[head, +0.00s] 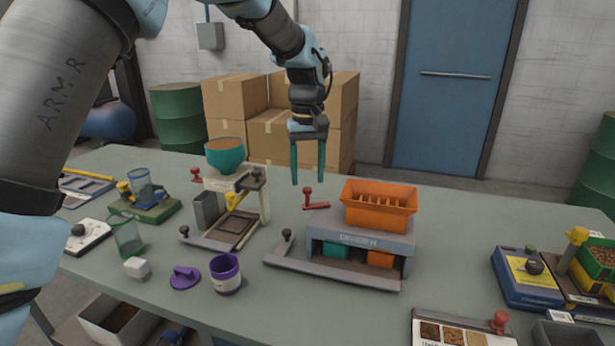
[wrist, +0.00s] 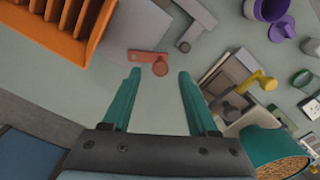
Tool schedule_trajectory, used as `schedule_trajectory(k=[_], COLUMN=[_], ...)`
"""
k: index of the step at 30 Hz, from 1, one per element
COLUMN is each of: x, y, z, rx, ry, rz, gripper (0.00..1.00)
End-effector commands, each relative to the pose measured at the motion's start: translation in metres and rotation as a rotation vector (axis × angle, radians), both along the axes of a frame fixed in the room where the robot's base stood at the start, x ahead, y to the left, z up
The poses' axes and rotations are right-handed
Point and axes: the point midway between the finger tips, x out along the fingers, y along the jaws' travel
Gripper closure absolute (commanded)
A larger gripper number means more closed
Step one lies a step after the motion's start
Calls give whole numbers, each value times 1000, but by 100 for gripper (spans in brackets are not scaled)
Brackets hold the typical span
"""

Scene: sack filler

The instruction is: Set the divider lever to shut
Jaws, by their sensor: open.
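The divider is a grey housing (head: 375,241) with an orange slatted hopper (head: 378,214) on top; the hopper also shows in the wrist view (wrist: 60,30). A red lever (head: 317,206) with an upright round knob extends from the divider's left rear side. In the wrist view the red lever (wrist: 143,56) lies just beyond my fingertips, its knob between their lines. My gripper (head: 308,183) points down, open and empty, above the lever knob. Its two teal fingers also show in the wrist view (wrist: 158,73). I cannot tell the lever's marked setting.
To the left stands a filler with a teal bowl (head: 225,160) and a yellow handle (head: 236,198). A purple cup (head: 225,273) stands at front. Table room is clear behind the lever.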

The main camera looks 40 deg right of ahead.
Motion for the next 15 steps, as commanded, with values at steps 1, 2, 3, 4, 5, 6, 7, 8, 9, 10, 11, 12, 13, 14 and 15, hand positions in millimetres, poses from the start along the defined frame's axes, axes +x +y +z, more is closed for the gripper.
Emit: schedule_trajectory(k=[1,2,3,4,5,6,7,8,9,10,11,12,13,14,15], x=[0,0,0,0,0,0,0,0,0,0,0,0,0,0,0], y=[0,0,0,0,0,0,0,0,0,0,0,0,0,0,0], z=[-5,-9,-12,-15,-17,-19,-20,-21,-22,-22,-22,-22,-22,-22,-22], rx=[2,2,2,1,0,0,0,0,0,0,0,-1,-1,-1,-1], ry=[1,1,1,0,0,0,0,0,0,0,-1,0,0,0,0], rz=[0,0,0,0,0,0,0,0,0,0,0,0,0,0,0], gripper=[41,41,41,41,41,41,41,41,41,41,41,41,41,41,41])
